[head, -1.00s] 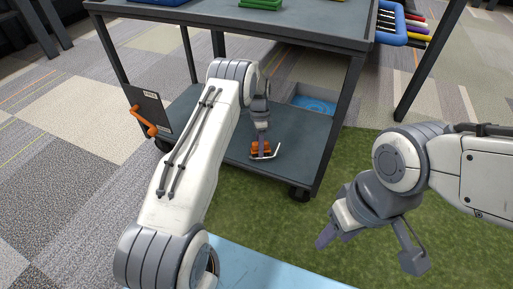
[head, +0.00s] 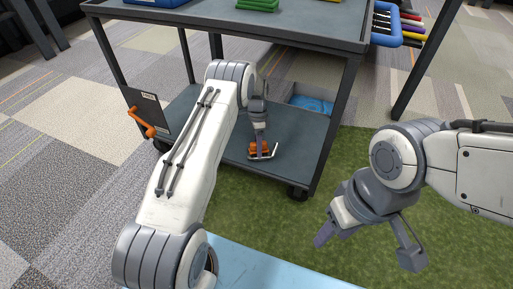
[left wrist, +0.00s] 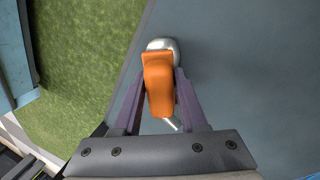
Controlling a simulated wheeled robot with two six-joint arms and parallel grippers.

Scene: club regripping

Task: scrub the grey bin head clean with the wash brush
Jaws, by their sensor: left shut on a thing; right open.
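My left gripper (head: 260,130) reaches down to the lower shelf of the cart and is shut on an orange block, which looks like the wash brush (head: 258,147). In the left wrist view the orange brush (left wrist: 158,85) sits between the two fingers. A rounded silver-grey piece, perhaps the bin head (left wrist: 163,45), shows beyond and partly under it. A thin pale rod (left wrist: 173,125) sticks out on the near side. The orange brush hides how the grey piece touches it. My right gripper (head: 368,244) is open and empty above the green mat.
The dark cart's lower shelf (head: 235,160) has bare room around the brush. A tub with blue contents (head: 312,103) stands at its back right. Cart posts flank the shelf. An orange crank (head: 142,122) is at the left. Coloured grips (head: 400,32) stick out at upper right.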

